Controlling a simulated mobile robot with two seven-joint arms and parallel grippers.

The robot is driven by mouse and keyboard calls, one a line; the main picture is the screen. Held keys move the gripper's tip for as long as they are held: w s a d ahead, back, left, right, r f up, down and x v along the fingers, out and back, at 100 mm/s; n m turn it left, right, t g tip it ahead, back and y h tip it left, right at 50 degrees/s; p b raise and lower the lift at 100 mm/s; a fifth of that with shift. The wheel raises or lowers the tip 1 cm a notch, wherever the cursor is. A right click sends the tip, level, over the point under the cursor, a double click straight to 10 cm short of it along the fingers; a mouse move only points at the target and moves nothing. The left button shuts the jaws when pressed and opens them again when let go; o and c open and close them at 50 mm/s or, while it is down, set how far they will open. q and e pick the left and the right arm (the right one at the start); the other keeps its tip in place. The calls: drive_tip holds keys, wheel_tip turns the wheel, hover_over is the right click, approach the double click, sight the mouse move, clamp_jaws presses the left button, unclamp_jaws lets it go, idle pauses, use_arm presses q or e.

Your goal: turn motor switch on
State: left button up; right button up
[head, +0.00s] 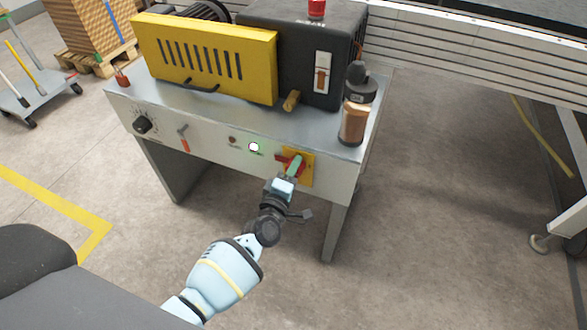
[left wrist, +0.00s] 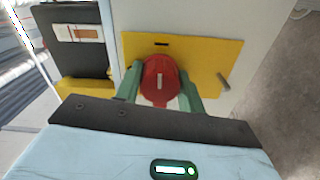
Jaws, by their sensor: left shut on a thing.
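A red rotary switch knob (left wrist: 158,80) sits on a yellow plate (left wrist: 205,57) on the machine's front panel. Its white mark stands about upright in the left wrist view. In the head view the red knob (head: 283,160) and yellow plate (head: 307,172) are at the panel's right end, partly hidden by my gripper. My left gripper (head: 294,166) reaches the knob from the front. In the left wrist view its green fingers (left wrist: 160,88) are on both sides of the knob, shut on it. My right gripper is not in view.
A bottle (head: 354,122) stands on the right end of the machine top. The floor in front is clear.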

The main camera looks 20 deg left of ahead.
use_arm(q)
drive_tip(key=shift+m, duration=0.5)
drive_tip(key=o, duration=1)
drive_tip(key=s+p, duration=0.1)
drive_tip(key=s, duration=0.6)
drive_tip(key=shift+s+a, duration=0.1)
drive_tip(key=shift+s, duration=0.3)
